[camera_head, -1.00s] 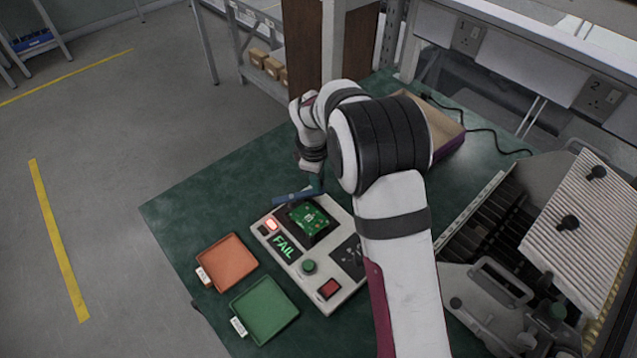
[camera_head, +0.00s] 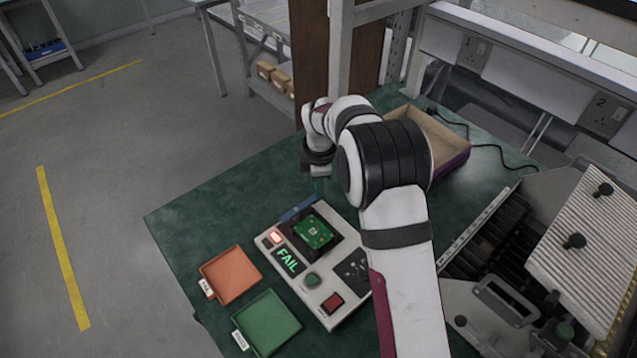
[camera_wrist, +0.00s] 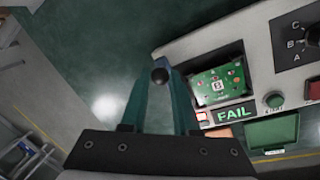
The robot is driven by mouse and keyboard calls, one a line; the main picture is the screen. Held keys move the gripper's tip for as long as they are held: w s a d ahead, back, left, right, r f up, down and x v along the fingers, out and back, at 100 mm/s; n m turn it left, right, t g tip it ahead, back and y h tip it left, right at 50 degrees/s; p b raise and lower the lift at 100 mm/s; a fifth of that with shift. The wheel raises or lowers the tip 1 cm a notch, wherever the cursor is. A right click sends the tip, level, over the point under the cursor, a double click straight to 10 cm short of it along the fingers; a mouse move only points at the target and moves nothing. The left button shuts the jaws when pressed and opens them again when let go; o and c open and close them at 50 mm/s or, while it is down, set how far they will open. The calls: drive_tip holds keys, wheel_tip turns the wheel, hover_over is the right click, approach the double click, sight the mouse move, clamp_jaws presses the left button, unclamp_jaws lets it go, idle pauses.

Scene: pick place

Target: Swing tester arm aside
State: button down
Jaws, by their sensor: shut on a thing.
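The tester (camera_head: 345,308) is a pale box on the green bench, with a green circuit board (camera_head: 313,231) in its dark recess and a lit green FAIL display (camera_head: 287,259). The tester arm (camera_head: 298,209), a blue bar, lies along the tester's far-left edge, clear of the board's top. My gripper (camera_wrist: 162,78) is shut on a dark round knob (camera_wrist: 160,74) in the wrist view, to the left of the board (camera_wrist: 217,86). In the head view, my gripper (camera_head: 319,187) is just behind the bar's far end. The knob's join to the bar is hidden.
An orange tray (camera_head: 231,275) and a green tray (camera_head: 267,322) sit left of the tester. A cardboard-coloured box (camera_head: 440,140) stands at the back. A large ribbed fixture (camera_head: 590,240) fills the right. The bench left of the tester's back is clear.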

drive_tip(key=c, duration=0.7)
unclamp_jaws()
drive_tip(key=shift+o, duration=0.2)
wheel_tip(320, 180, up, 16)
drive_tip(key=s, duration=0.3)
drive_tip(key=shift+d+f, duration=0.25)
drive_tip(key=shift+d, duration=0.05)
drive_tip(key=s+d+r+m+g, duration=0.1)
drive_tip(key=s+d+m, duration=0.4)
drive_tip(key=s+m, duration=0.45)
drive_tip(key=s+d+r+m+g, duration=0.1)
drive_tip(key=s+d+m, duration=0.45)
drive_tip(key=s, duration=0.75)
drive_tip(key=s+f+m+y, duration=0.1)
drive_tip(key=s+f+m, duration=0.3)
drive_tip(key=s+m, duration=0.7)
drive_tip(key=shift+s+f, duration=0.25)
drive_tip(key=shift+s, duration=0.35)
